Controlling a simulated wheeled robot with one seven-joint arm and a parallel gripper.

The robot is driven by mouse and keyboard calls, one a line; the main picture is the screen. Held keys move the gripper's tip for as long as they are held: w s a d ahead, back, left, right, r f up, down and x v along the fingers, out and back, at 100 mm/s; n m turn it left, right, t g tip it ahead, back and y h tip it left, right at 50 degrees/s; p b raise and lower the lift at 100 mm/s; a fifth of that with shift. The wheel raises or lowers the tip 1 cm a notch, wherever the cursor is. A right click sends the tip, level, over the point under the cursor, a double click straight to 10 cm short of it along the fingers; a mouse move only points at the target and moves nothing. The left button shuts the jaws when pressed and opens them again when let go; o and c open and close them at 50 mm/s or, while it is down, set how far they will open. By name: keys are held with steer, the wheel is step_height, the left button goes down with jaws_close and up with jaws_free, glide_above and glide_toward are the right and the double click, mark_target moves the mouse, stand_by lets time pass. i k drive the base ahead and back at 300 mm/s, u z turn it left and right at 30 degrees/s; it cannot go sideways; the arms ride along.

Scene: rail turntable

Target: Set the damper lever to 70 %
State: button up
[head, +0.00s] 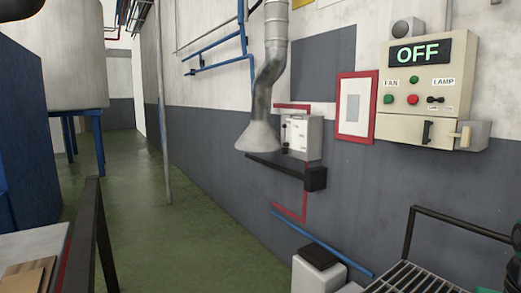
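A pale box (303,139) is on the wall beside the metal extraction hood (258,138). Small dark parts show on its left edge; they are too small to tell whether one is the damper lever, and I cannot read a percentage. A beige control panel (398,122) on the right wall has a lit display (417,53) reading OFF, with buttons labelled FAN and a switch labelled LAMP. My gripper is not in view.
A black bar with a block end (315,179) juts out below the hood. A slatted rack with a dark rail (450,222) and a pale bin with a black top (320,258) stand at the lower right. Green floor (150,225) is clear in the middle.

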mark_target(284, 150)
steer(key=z, duration=0.05)
steer(key=k, duration=0.45)
steer(key=u, duration=0.35)
steer(key=i, duration=1.1)
steer(key=u, duration=0.35)
steer(key=i, duration=2.9)
steer(key=z, duration=0.35)
